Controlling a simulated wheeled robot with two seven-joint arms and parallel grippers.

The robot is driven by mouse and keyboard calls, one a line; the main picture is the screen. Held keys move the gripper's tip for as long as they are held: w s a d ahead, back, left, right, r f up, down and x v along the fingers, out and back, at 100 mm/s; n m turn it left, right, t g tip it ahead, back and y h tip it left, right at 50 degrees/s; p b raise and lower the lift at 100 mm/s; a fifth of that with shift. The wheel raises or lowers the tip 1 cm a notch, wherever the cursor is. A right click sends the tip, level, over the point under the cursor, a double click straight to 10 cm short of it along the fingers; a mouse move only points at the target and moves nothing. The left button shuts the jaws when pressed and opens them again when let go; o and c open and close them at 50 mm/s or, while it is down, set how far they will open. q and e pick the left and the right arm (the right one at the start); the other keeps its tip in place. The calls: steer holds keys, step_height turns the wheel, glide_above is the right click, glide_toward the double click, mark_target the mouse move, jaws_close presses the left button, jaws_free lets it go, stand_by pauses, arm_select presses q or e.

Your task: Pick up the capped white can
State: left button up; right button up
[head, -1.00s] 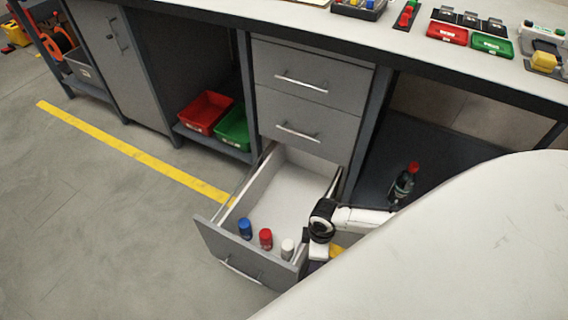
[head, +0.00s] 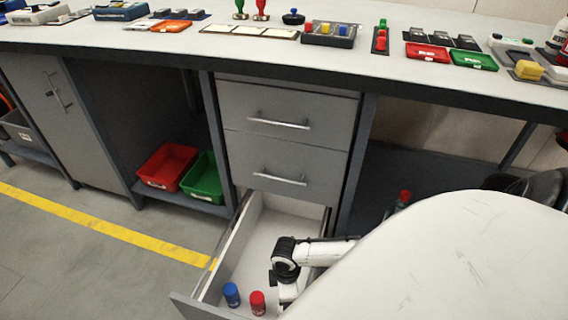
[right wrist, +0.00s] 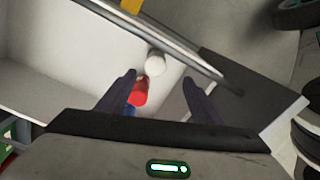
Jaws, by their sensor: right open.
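The capped white can (right wrist: 155,63) stands in the open bottom drawer (head: 262,236). In the right wrist view it shows just beyond the fingertips, roughly between them, with no contact visible. The arm hides it in the head view. My right gripper (right wrist: 160,80) is open and empty above the drawer. In the head view the blue can (head: 232,294) and red can (head: 257,302) stand left of my wrist. My left gripper is out of view.
The drawer's walls rise around the cans. Closed drawers (head: 287,147) sit above, under the workbench top (head: 190,45). A red bin (head: 168,166) and green bin (head: 203,179) stand on the shelf to the left. A red-capped bottle (head: 403,200) is partly hidden at right.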

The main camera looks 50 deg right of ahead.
step_height(320, 180, down, 3)
steer(key=shift+w+f+b, duration=0.1)
steer(key=shift+b, duration=0.9)
step_height(320, 180, down, 5)
steer(key=b, duration=0.2)
steer(key=shift+b, duration=0.3)
steer(key=f+b, duration=0.1)
steer(key=f, duration=0.1)
steer(key=w+f+b, duration=0.1)
steer(key=f+b, duration=0.1)
steer(key=shift+f+b, duration=0.1)
steer(key=shift+b, duration=0.2)
steer(key=shift+f, duration=0.25)
arm_select(q)
steer(key=d, duration=0.1)
steer(key=w+d+h, duration=0.1)
steer(key=d, duration=0.1)
steer(key=d+f+m+h, duration=0.1)
steer(key=shift+w+d+g, duration=0.25)
steer(key=shift+w+g, duration=0.05)
arm_select(e)
steer(key=shift+r, duration=0.1)
steer(key=c, duration=1.3)
